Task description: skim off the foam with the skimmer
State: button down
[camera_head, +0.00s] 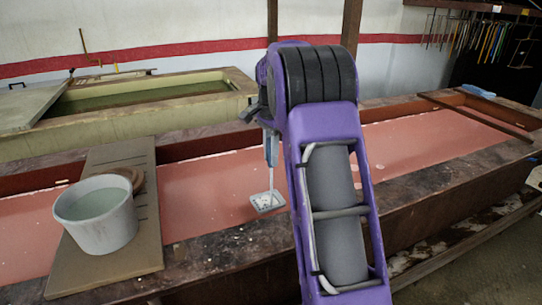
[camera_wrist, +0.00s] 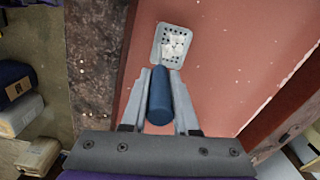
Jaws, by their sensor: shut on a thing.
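The skimmer's perforated pale head (camera_head: 267,202) hangs low over the pink liquid (camera_head: 205,190) in the long vat, near its front edge; I cannot tell if it touches the surface. In the wrist view, its head (camera_wrist: 172,46) carries clumps of white foam (camera_wrist: 175,47). My gripper (camera_wrist: 160,78) is shut on the skimmer's blue handle (camera_wrist: 159,100), which points down. In the head view the gripper is mostly hidden behind my purple arm. Small white foam specks dot the liquid, in both views.
A white bucket (camera_head: 96,232) of greenish liquid stands on a board (camera_head: 125,268) across the vat at left, beside a round wooden item (camera_head: 127,172). The vat's dark front rim (camera_head: 215,262) lies below the skimmer. A yellowish vat (camera_head: 150,120) is behind. A bar (camera_head: 475,115) crosses the vat at right.

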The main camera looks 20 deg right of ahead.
jog(key=shift+r+p, duration=0.3)
jog(key=shift+r, duration=3.75)
dwell(0.6)
